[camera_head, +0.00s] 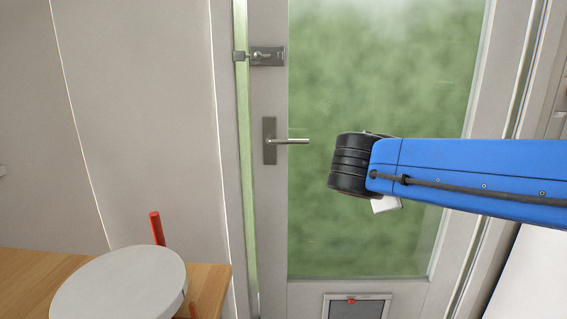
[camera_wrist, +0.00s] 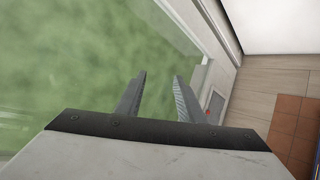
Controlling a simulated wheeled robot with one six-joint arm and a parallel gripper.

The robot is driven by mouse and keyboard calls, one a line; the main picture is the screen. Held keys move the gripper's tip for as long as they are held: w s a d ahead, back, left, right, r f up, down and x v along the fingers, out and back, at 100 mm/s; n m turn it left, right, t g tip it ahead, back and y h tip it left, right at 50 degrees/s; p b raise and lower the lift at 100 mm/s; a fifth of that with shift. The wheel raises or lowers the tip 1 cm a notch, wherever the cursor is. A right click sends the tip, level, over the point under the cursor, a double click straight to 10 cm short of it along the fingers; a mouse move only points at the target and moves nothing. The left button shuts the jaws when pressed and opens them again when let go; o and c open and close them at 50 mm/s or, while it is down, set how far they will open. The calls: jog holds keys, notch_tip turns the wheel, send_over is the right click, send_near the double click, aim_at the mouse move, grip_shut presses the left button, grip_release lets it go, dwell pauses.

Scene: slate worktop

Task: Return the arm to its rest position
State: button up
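My blue arm reaches in from the right in the head view, in front of the door's glass, and ends at a black wrist joint. My gripper's fingers are hidden there. In the wrist view my gripper (camera_wrist: 160,76) has two grey fingers standing apart with nothing between them. It is open and empty. Green glass and the door's pale frame lie beyond the fingers.
The door (camera_head: 267,200) has a lever handle (camera_head: 292,141), a bolt (camera_head: 267,56) and a low flap (camera_head: 357,308). A narrow green strip runs along its left edge. A pale round disc (camera_head: 118,288) and red post (camera_head: 157,228) are by the wooden surface (camera_head: 30,275).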

jog(key=s+d+f+m+g+y, duration=0.2)
jog(key=s+d+f+m, duration=0.2)
jog(key=s+f, duration=0.2)
jog(key=s+d+f+m+g+y, duration=0.1)
jog(key=s+d+f+m+g, duration=0.25)
jog(key=s+f, duration=0.3)
jog(key=s+a+f+m+y, duration=0.3)
jog(key=s+f+m+y, duration=0.1)
jog(key=s+f+m, duration=0.4)
jog(key=shift+s+m+y, duration=0.3)
jog(key=shift+s+m, duration=0.2)
jog(key=shift+m, duration=0.25)
dwell(1.6)
